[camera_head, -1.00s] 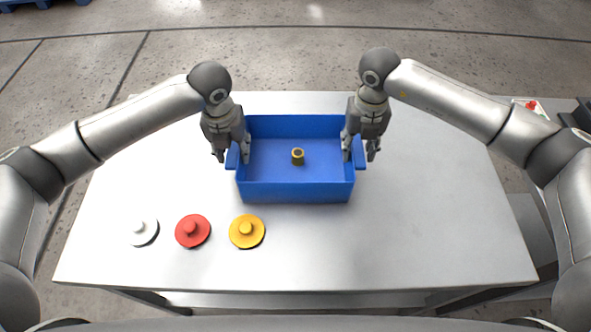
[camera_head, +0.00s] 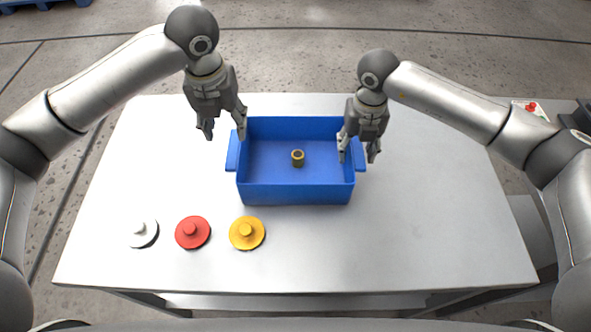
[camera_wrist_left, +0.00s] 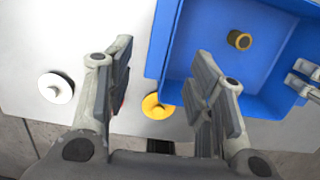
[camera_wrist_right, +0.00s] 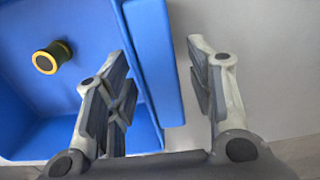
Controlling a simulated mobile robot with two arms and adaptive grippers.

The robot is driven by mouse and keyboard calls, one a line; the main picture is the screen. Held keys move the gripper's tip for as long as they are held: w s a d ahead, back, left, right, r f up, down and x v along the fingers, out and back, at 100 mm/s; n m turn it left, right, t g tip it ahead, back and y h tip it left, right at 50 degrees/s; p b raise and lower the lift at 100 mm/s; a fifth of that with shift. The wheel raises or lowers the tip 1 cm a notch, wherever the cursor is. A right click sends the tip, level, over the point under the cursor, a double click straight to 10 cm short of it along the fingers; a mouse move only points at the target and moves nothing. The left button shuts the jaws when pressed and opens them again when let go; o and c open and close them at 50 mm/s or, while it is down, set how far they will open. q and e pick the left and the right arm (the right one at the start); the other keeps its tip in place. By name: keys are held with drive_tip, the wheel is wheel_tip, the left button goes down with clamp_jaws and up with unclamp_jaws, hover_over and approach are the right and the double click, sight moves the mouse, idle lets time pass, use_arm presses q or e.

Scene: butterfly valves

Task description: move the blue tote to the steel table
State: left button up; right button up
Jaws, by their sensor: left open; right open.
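My left gripper (camera_head: 222,128) is open and empty, raised above and behind the tote's left handle (camera_head: 232,150). In the left wrist view the left fingers (camera_wrist_left: 165,85) are clear of the tote. My right gripper (camera_head: 358,152) is open at the tote's right side. In the right wrist view its fingers (camera_wrist_right: 165,95) are on either side of the right handle (camera_wrist_right: 158,60), apart from it.
A white disc (camera_head: 143,233), a red disc (camera_head: 193,232) and a yellow disc (camera_head: 247,233), each with a knob, lie at the table's front left. The right part of the table is clear. Another surface with a red item (camera_head: 532,106) is at the far right.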

wheel_tip(320, 180, up, 12)
idle(0.6)
drive_tip(key=shift+f, duration=0.1)
idle(0.4)
